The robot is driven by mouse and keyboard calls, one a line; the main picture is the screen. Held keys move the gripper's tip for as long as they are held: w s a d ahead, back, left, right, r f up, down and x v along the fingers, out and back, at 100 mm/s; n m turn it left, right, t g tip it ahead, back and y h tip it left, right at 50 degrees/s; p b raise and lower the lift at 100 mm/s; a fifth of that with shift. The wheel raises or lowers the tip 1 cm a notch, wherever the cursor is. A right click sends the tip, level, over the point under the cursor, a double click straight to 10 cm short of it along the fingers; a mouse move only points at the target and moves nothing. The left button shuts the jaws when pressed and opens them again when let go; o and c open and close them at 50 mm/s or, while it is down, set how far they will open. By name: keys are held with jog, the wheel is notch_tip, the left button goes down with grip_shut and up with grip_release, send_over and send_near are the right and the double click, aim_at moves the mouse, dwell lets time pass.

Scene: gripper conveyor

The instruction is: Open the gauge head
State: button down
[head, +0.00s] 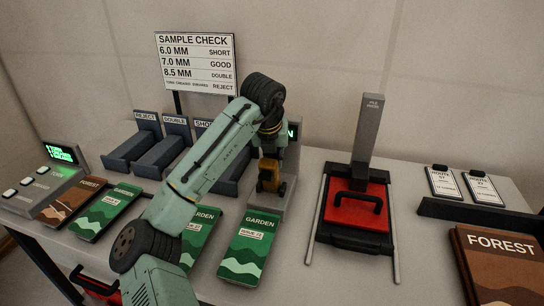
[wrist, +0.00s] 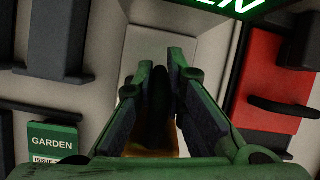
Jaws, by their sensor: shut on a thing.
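The gauge (head: 290,160) is a grey upright unit behind the middle of the table. Its green lit display shows at the top of the wrist view (wrist: 232,5), where only the letters "EN" are readable. My gripper (head: 269,185) is down in front of the gauge and covers much of it. In the wrist view my gripper's fingers (wrist: 170,95) stand close on either side of a dark part, which I take to be the gauge head. My arm and fingers hide most of this part, and its exact angle cannot be told.
Green GARDEN packs (head: 250,243) lie in front of the gauge. Grey bins (head: 165,155) stand at the back left under a sign (head: 196,62). A red-bedded press with a black handle (head: 355,200) stands to the right. Brown FOREST packs (head: 500,265) are at far right.

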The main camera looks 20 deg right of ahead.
jog(key=shift+w+d+f+g+y, duration=0.3)
jog(key=shift+w+d+g+y, duration=0.2)
jog(key=shift+w+g+y, duration=0.25)
jog(key=shift+s, duration=0.1)
jog(key=c, duration=1.7)
grip_release()
jog(key=shift+o, duration=0.2)
jog(key=v, duration=1.2)
jog(key=shift+a, duration=0.2)
jog(key=shift+f, duration=0.1)
